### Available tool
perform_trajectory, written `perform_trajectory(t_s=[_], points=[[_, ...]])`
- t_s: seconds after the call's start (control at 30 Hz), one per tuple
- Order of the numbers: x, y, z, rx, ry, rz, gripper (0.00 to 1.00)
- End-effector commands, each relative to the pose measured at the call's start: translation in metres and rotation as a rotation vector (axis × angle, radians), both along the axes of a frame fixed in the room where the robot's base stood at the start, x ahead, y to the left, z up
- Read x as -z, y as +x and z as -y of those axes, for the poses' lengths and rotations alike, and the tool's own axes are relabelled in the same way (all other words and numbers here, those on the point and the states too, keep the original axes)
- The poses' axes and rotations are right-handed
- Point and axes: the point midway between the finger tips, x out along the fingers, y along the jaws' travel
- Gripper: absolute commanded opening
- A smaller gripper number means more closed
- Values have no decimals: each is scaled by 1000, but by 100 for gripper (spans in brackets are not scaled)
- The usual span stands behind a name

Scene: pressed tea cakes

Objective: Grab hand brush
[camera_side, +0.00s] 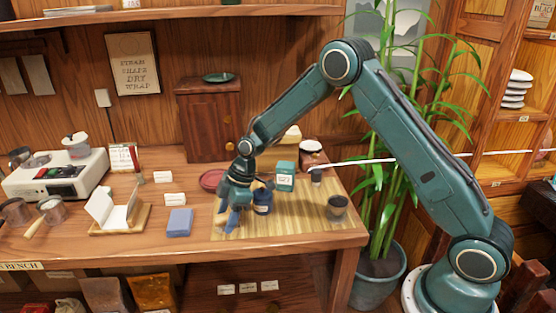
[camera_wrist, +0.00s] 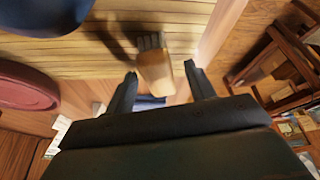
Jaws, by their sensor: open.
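The hand brush shows in the wrist view with a pale wooden body (camera_wrist: 156,72) and grey bristles (camera_wrist: 149,42) pointing away from my gripper. It is over the bamboo mat (camera_wrist: 85,62), near the mat's edge. My gripper (camera_wrist: 163,86) is open, with one finger on each side of the brush's near end and gaps showing beside it. In the side view my gripper (camera_side: 232,216) is low over the left end of the mat (camera_side: 300,219). The brush is mostly hidden there behind my gripper. I cannot tell whether any finger touches it.
A dark blue jar (camera_side: 263,203) stands close to the right of my gripper. A red dish (camera_side: 211,180) is behind it, and a green tin (camera_side: 285,176) and dark cup (camera_side: 337,208) stand to the right. A blue block (camera_side: 180,222) lies left of the mat.

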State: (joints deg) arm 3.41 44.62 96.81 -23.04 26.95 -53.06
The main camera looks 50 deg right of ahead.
Motion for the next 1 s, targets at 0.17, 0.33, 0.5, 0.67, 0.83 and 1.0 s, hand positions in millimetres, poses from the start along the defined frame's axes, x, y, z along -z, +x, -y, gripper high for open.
perform_trajectory(t_s=[0.17, 0.33, 0.5, 0.67, 0.83, 1.0], points=[[4, 1, -1, 0, 0, 1, 55], [3, 1, -1, 0, 0, 1, 55], [3, 1, -1, 0, 0, 0, 55], [3, 1, -1, 0, 0, 0, 35], [3, 1, -1, 0, 0, 0, 6], [3, 1, -1, 0, 0, 1, 6]])
